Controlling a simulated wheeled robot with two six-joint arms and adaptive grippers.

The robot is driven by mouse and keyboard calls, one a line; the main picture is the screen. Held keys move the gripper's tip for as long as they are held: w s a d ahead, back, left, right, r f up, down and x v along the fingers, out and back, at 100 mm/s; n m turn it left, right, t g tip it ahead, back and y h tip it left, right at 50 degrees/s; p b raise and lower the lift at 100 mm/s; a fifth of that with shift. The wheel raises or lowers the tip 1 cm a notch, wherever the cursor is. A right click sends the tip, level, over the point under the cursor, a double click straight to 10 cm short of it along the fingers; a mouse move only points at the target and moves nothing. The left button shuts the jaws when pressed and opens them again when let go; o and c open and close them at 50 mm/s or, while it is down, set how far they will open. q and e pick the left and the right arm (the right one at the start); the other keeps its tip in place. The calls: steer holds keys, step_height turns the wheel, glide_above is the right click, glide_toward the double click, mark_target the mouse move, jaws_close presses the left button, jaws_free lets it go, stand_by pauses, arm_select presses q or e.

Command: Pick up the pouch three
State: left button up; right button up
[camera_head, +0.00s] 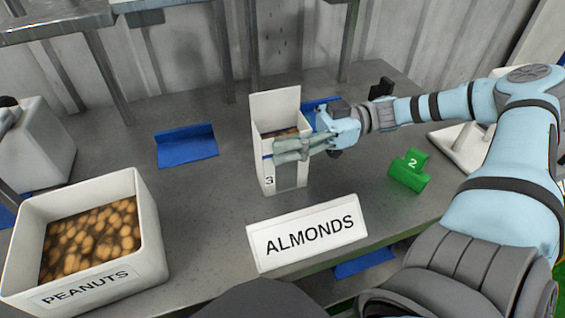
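Pouch three (269,165) is an upright, open-topped white pouch marked "3" with brown contents. It stands on the grey table near the middle of the head view. My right gripper (283,151) reaches in from the right, its fingers lying across the upper front of the pouch. The fingers overlap the pouch in the picture. I cannot tell whether both press on it or whether they are closed, as part of the grip is hidden. My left gripper is not in view.
A white bin labelled PEANUTS (150,220) stands at left front, a white ALMONDS sign (308,232) in front of the pouch. A green "2" holder (409,170) is to the right, a blue holder (187,146) to the left. Metal legs (222,50) stand behind.

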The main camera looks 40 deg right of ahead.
steer(key=c, duration=0.6)
steer(key=shift+r, duration=0.1)
jaws_close()
arm_select(q)
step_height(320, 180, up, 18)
steer(key=p, duration=1.8)
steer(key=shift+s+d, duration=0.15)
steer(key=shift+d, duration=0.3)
arm_select(e)
step_height(320, 180, up, 20)
